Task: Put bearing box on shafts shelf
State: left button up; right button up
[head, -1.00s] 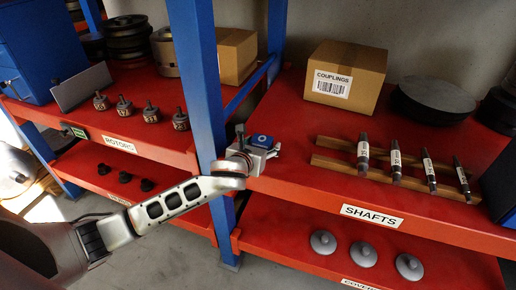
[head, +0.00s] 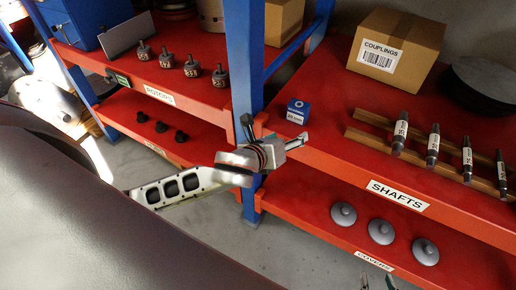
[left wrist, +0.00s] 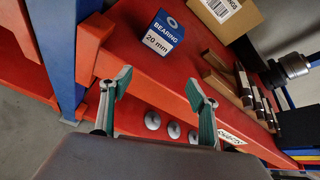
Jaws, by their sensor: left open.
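The bearing box (head: 297,111), small and blue with a white label, stands on the shafts shelf (head: 330,130) near its left front corner. In the left wrist view the bearing box (left wrist: 165,33) reads "BEARING 20 mm" and stands beyond the fingertips. My left gripper (head: 274,131) is open and empty at the shelf's front edge, apart from the box. Its two spread fingers (left wrist: 160,84) show nothing between them. Tips that look like my right gripper (head: 377,282) just show at the bottom edge; the rest is out of frame.
A couplings carton (head: 395,48) and several shafts on a wooden rack (head: 371,137) stand on the same shelf. A blue post (head: 245,70) rises left of it, beside the rotors shelf (head: 200,92). Covers (head: 381,231) lie below.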

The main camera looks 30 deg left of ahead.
pick_arm(q)
jog(key=s+a+f+n+g+h, duration=0.1)
jog(key=s+a+f+n+g, duration=0.1)
jog(key=s+f+n, duration=1.7)
notch_tip(320, 180, down, 2)
jog(key=n, duration=0.9)
jog(key=shift+s, duration=0.2)
